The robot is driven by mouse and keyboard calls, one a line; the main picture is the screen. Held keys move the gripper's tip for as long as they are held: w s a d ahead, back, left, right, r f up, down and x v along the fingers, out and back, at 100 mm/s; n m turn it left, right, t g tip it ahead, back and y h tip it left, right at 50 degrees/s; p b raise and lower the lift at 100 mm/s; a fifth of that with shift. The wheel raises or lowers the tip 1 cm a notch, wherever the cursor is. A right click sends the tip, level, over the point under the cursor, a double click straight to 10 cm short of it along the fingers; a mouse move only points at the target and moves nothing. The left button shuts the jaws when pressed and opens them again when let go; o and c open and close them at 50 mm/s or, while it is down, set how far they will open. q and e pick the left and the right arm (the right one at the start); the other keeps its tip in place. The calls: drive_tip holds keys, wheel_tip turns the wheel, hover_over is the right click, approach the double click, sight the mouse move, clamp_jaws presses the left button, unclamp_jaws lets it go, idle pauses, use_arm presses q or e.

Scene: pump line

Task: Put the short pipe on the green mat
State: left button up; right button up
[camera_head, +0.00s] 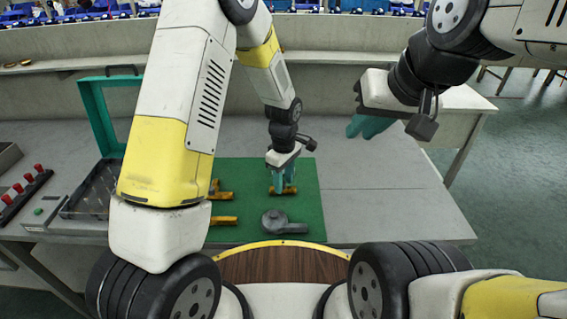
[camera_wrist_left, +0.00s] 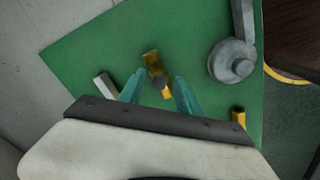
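The green mat (camera_head: 305,210) lies on the grey table. My left gripper (camera_head: 283,188) is over it, pointing down. A short brass piece (camera_head: 291,190), which looks like the short pipe, is at its fingertips. In the left wrist view the teal fingers (camera_wrist_left: 159,82) are apart, with the brass piece (camera_wrist_left: 152,60) lying on the mat between and just beyond their tips; a dark round spot shows on it. I cannot tell whether they touch it. My right gripper (camera_head: 368,127) is above the table's right side, its teal fingers seen from the side; no held object shows.
More brass parts (camera_head: 223,221) lie on the mat's left, partly behind my arm. A grey round part with a handle (camera_head: 274,221) lies at the mat's near edge. A pale bar (camera_wrist_left: 105,85) lies near the left finger. A teal-framed case (camera_head: 92,112) stands left. The table's right is clear.

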use_arm(q)
wheel_tip(320, 180, up, 12)
drive_tip(key=s+a+r+m+t+h, duration=0.2)
drive_tip(key=s+a+r+m, duration=0.35)
drive_tip(key=r, duration=0.75)
drive_tip(key=s+a+r+m+t, duration=0.4)
drive_tip(key=s+a, duration=0.5)
drive_tip(key=s, duration=0.5)
wheel_tip(320, 180, up, 2)
drive_tip(key=shift+m, duration=0.95)
